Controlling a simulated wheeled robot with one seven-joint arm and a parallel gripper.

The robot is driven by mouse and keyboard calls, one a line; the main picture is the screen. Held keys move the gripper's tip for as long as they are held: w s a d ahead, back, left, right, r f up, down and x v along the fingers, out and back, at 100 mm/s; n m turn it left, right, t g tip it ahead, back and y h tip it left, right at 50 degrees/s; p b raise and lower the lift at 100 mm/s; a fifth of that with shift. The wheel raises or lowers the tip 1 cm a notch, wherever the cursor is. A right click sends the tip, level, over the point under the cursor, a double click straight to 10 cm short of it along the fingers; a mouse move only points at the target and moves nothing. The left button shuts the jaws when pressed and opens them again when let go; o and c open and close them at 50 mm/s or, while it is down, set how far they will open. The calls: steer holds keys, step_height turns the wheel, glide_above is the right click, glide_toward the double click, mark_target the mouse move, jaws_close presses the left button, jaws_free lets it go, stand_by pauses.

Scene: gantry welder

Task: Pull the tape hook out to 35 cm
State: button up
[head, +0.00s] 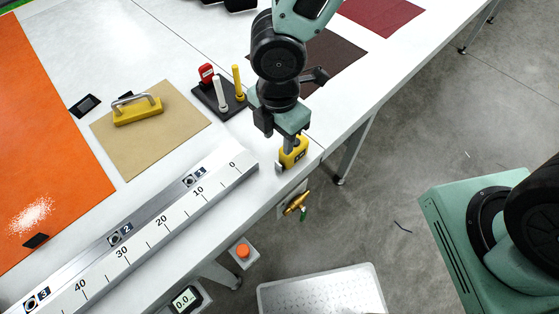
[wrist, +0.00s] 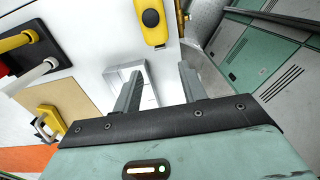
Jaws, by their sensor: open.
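The yellow tape measure (head: 294,152) sits on the white bench near its front edge, just off the 0 end of a silver scale rail (head: 205,190). A small metal piece, which looks like its hook (head: 279,167), shows at its rail-facing side. In the wrist view the yellow tape case (wrist: 153,20) is at the top, beyond my fingertips. My gripper (head: 279,131) is above and beside the tape measure in the head view, partly covering it. In the wrist view my gripper (wrist: 160,72) is open, with nothing between its fingers; the hollow rail end (wrist: 147,80) shows behind them.
The rail's scale runs from 0 toward 40 at lower left, with numbered markers. A brass valve (head: 297,203) and an orange button (head: 243,250) are at the bench front.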

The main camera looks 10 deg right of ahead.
mark_target(278, 164)
step_height(278, 164, down, 11)
steer(key=shift+b, duration=0.4)
jaws_close()
